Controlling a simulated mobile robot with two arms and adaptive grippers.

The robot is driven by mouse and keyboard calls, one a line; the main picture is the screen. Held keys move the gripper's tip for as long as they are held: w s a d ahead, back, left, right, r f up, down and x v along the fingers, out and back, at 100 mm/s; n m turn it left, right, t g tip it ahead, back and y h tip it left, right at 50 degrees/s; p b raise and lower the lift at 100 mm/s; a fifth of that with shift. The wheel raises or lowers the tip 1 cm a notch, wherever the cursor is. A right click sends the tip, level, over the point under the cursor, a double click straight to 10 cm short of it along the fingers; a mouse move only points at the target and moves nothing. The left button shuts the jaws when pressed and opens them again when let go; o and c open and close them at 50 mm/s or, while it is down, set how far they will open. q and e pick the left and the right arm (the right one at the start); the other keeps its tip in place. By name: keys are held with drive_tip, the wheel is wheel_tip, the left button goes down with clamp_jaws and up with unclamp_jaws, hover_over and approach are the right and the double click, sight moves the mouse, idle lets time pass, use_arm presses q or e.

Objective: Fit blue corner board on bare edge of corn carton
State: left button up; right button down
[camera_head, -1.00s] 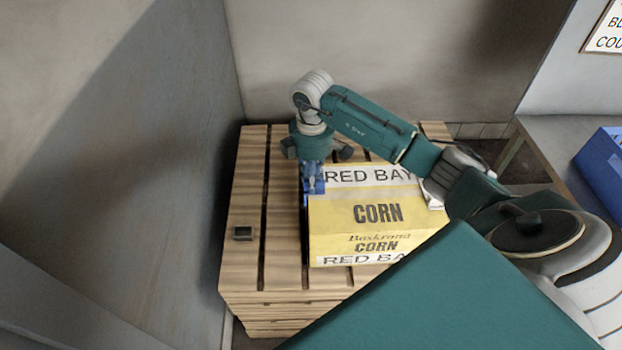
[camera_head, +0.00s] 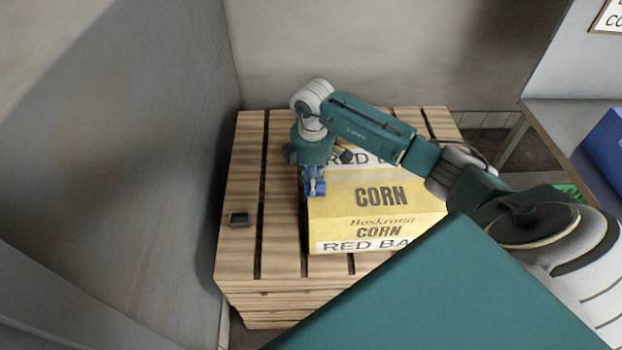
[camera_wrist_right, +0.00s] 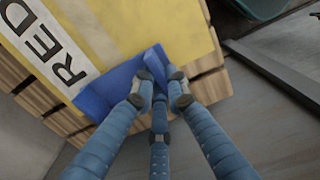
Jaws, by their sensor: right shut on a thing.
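The yellow corn carton (camera_head: 380,195) with white RED BAY bands sits on the wooden pallet (camera_head: 240,255). It also shows in the wrist view (camera_wrist_right: 140,25). My right gripper (camera_head: 315,188) is over the carton's left edge, pointing down. In the wrist view its blue fingers (camera_wrist_right: 160,90) are shut on the blue corner board (camera_wrist_right: 105,92). The board lies along the carton's edge, overlapping the yellow face beside the white band. I cannot tell whether it sits flush. In the head view the fingers mostly hide the board. My left gripper is not in view.
Walls stand close at the left and back. A table (camera_head: 575,120) with a blue bin (camera_head: 608,145) is at the right. My right arm hides part of the carton.

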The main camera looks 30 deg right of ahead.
drive_tip(key=shift+f, duration=0.45)
idle(0.5)
drive_tip(key=c, duration=1.7)
unclamp_jaws()
drive_tip(key=shift+o, duration=0.2)
wheel_tip(320, 180, up, 12)
